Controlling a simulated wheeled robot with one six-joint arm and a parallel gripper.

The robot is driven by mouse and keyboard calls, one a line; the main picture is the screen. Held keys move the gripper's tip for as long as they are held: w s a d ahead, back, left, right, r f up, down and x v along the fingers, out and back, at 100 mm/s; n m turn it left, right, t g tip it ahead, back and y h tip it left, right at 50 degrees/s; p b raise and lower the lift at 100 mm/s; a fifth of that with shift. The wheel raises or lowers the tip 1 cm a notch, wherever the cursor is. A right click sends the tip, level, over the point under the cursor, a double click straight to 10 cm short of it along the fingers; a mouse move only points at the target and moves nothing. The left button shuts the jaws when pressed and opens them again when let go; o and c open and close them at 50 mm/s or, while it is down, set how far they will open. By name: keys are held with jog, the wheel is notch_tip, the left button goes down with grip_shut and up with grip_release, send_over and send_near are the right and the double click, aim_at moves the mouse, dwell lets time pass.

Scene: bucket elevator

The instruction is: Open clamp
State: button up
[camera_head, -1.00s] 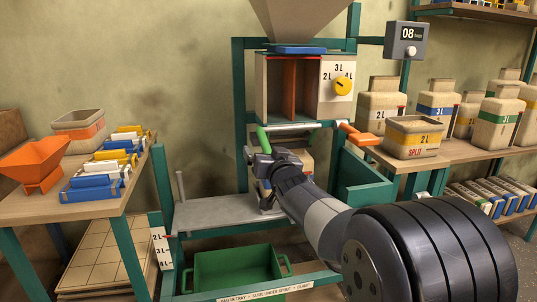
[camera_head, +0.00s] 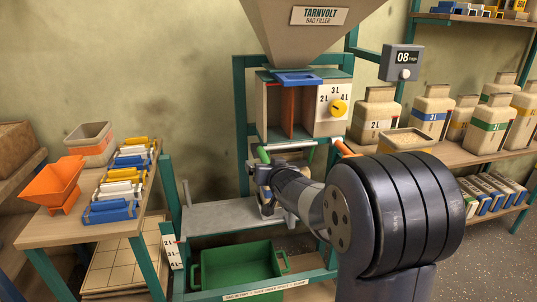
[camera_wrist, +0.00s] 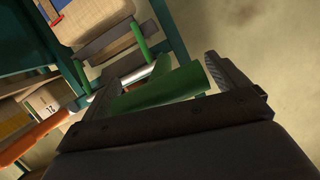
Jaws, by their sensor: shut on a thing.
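The clamp's green handle (camera_head: 263,154) shows at the left below the filler's box, just above my gripper (camera_head: 262,176). In the wrist view the green handle (camera_wrist: 165,92) lies between the two dark fingers of my gripper (camera_wrist: 168,78), which is shut on it. A pale bar runs behind it. An orange lever (camera_head: 344,147) shows at the right of the spout, partly hidden by my arm. My arm hides much of the clamp and spout in the head view.
The filler box (camera_head: 304,105) with a yellow dial (camera_head: 339,107) stands above. A grey shelf (camera_head: 215,216) and a green tray (camera_head: 238,268) lie below. A table with an orange funnel (camera_head: 60,183) is at left; a bench with several containers (camera_head: 432,112) is at right.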

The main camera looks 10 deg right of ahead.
jog(key=shift+w+d+r+g+p, duration=0.15)
jog(key=shift+r+g+p, duration=0.7)
jog(key=shift+p, duration=2.7)
jog(key=shift+w+a+r+g+p, duration=0.15)
jog(key=shift+r+g+p, duration=0.7)
jog(key=shift+p, duration=2.65)
jog(key=shift+w+r+p, duration=0.2)
jog(key=shift+r+p, duration=0.35)
jog(key=shift+p, duration=0.5)
jog(key=shift+w+r+t+p, duration=0.15)
jog(key=shift+r+t+p, duration=0.05)
jog(key=shift+t+p, duration=0.15)
jog(key=o, duration=1)
jog(key=shift+o, duration=0.2)
jog(key=shift+d+f, duration=0.1)
jog(key=p+v, duration=0.1)
jog(key=v, duration=1)
jog(key=shift+p, duration=0.3)
jog(key=shift+w, duration=0.15)
